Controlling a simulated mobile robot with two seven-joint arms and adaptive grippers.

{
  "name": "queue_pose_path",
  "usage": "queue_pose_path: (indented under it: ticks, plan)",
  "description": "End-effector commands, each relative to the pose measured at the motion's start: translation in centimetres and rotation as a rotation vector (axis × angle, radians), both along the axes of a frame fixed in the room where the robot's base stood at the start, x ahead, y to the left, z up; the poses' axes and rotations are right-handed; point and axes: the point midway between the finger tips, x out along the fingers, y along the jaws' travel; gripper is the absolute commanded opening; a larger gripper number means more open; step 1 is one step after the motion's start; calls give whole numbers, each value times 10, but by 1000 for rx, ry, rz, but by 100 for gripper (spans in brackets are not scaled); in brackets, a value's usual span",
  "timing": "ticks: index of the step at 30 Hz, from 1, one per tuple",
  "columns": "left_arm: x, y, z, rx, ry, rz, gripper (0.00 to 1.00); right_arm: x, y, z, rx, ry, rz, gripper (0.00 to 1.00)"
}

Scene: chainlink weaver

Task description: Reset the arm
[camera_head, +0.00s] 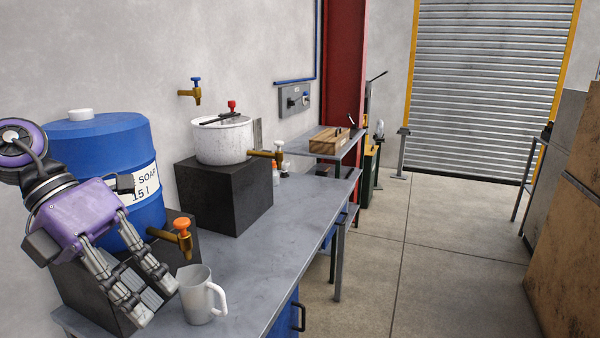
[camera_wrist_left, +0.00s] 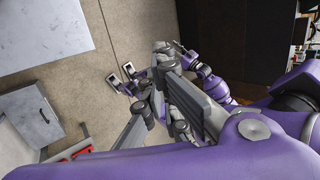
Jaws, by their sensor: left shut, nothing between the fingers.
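My left gripper (camera_head: 157,300) comes in at the lower left of the head view, its fingers pointing down and right. It is shut and empty. It appears in front of the dark block under the blue barrel and just left of a white mug (camera_head: 196,298). The mug stands upright on the bench, and I cannot tell the exact gap to it. In the left wrist view, grey finger parts and purple parts of my body fill much of the picture.
The blue soap barrel (camera_head: 95,150) with an orange-handled tap (camera_head: 182,226) stands close by my left arm. A white pot (camera_head: 222,140) sits on a dark block (camera_head: 215,195) further along the grey bench (camera_head: 270,250). The floor (camera_head: 430,235) right of the bench is open.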

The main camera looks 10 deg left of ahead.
Motion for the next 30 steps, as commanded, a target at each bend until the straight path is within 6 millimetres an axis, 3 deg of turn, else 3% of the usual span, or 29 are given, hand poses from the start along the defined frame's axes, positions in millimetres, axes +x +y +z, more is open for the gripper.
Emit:
queue_pose_path:
  ticks: [4,8,11,14,17,20,23,27,30]
  plan:
    - [16,-28,-34,-387,70,181,0,6,2,7,3,-11,3,40]
    - [37,-34,-65,-704,136,434,0,3,2,10,5,-3,4,40]
    - [51,-24,-97,-906,195,675,0,1,3,13,7,0,6,40]
    - [57,-5,-142,-1067,264,949,0,4,6,17,10,-7,10,40]
    - [50,15,-198,-1185,348,1245,0,7,8,21,12,-13,14,40]
    - [26,31,-265,-1253,451,1559,0,9,7,24,13,-16,15,40]
    - [-12,35,-332,-1271,567,1856,0,8,7,25,12,-15,16,40]
    - [-78,18,-410,-1228,749,2215,0,8,7,27,13,-13,15,40]
    - [-122,-3,-449,-1171,877,2409,0,8,7,30,14,-15,15,40]
